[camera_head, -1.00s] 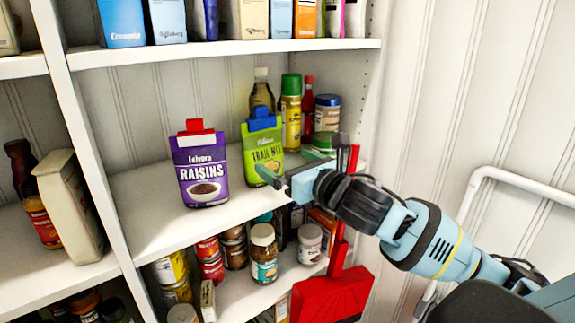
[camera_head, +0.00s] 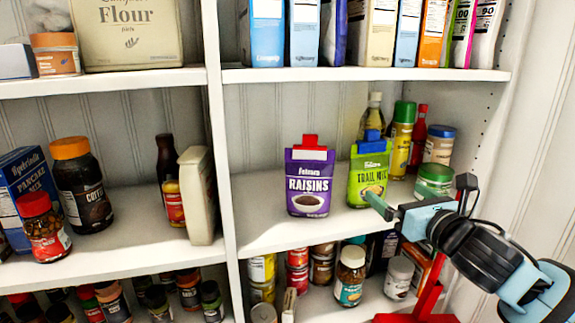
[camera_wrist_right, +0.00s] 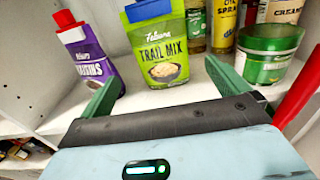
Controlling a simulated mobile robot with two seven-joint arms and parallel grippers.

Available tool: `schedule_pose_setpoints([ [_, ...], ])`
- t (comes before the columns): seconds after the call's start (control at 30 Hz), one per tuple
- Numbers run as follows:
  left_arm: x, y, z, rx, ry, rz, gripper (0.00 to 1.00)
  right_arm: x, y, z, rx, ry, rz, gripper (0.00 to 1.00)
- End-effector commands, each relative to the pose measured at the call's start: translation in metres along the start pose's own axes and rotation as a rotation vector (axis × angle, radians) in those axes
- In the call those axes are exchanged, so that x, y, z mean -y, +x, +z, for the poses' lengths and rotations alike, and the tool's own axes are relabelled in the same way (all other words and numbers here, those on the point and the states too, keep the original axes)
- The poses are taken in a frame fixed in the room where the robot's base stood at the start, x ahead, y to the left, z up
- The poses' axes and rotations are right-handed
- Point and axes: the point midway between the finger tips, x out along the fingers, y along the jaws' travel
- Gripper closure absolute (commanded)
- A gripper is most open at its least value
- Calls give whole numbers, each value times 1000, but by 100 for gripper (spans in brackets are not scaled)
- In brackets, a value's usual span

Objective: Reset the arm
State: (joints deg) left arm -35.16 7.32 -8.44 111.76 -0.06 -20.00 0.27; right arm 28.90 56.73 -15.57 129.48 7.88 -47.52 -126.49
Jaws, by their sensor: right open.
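My right gripper (camera_head: 379,203) is open and empty at the front edge of the middle shelf. Its green fingers also show spread apart in the right wrist view (camera_wrist_right: 165,90). A green trail mix pouch (camera_head: 368,178) with a blue cap stands upright on the shelf, just beyond the fingers and not between them. A purple raisins pouch (camera_head: 309,182) with a red cap stands upright to its left. Both pouches show in the wrist view too, the trail mix pouch (camera_wrist_right: 160,40) ahead and the raisins pouch (camera_wrist_right: 92,60) to the left. My left gripper is not in view.
A green-lidded jar (camera_head: 434,181), a yellow spray bottle (camera_head: 399,140) and other bottles stand at the shelf's right. A red object (camera_head: 428,290) is below my right arm. Jars crowd the lower shelf. The middle shelf (camera_head: 262,220) is bare left of the raisins.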

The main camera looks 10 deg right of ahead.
Motion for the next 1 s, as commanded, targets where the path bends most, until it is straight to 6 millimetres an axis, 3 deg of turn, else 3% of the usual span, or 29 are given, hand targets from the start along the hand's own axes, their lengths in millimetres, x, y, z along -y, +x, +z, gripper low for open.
schedule_pose_setpoints([
  [0.17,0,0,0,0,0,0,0,-9,-6,-43,-85,209,-21,0],
  [0.27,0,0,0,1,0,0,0,-19,-17,-90,-177,454,-70,0],
  [0.47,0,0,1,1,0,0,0,-40,-58,-186,-355,993,-268,0],
  [0.6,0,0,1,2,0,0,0,-55,-101,-247,-446,1360,-484,0],
  [0.8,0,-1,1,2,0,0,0,-78,-177,-318,-484,1833,-902,0],
  [1.0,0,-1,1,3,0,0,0,-98,-251,-361,-390,2152,-1349,0],
])
